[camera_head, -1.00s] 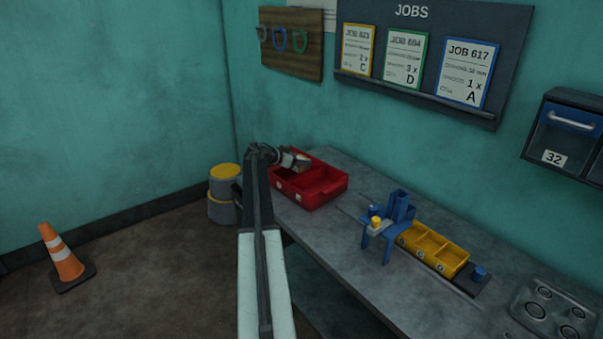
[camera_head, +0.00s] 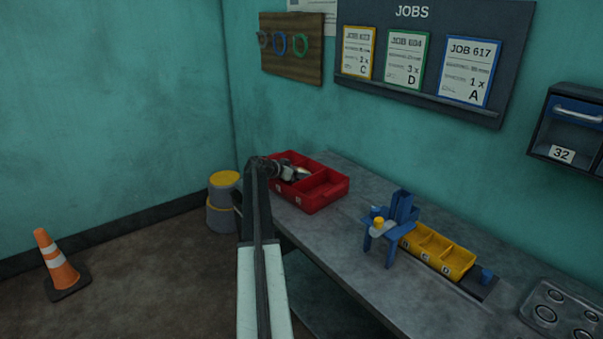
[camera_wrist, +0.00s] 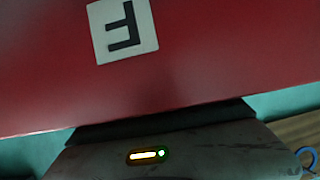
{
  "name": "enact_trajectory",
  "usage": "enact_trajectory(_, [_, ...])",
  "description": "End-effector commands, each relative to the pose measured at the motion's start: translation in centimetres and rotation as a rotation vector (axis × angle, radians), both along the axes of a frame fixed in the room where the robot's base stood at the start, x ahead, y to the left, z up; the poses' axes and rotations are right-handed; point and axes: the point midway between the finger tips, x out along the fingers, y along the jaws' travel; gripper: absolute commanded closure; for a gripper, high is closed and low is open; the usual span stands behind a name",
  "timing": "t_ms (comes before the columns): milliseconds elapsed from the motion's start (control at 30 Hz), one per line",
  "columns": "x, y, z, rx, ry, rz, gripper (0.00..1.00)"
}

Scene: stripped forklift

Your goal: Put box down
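A red open box (camera_head: 318,192) with compartments and white labels on its front stands on the far left end of the grey bench. My gripper (camera_head: 299,174) reaches down into its back left compartment. A small pale tan patch shows at my gripper's tip, but I cannot tell whether it is a held thing. The fingertips do not show clearly in either view.
A blue stand (camera_head: 390,228) and a yellow compartment bin (camera_head: 440,252) stand on the bench to the right. A metal tray (camera_head: 562,310) lies near right. Stacked cans (camera_head: 224,200) stand left of the bench. A cone (camera_head: 57,265) stands on the floor.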

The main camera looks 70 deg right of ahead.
Motion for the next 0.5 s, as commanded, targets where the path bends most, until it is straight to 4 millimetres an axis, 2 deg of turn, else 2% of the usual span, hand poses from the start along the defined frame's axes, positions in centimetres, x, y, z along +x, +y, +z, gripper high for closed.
enact_trajectory(333, [-0.1,0.0,0.1,0.000,0.000,-0.001,0.31])
enact_trajectory(500, [-0.1,0.0,2.2,0.000,0.000,-0.001,0.31])
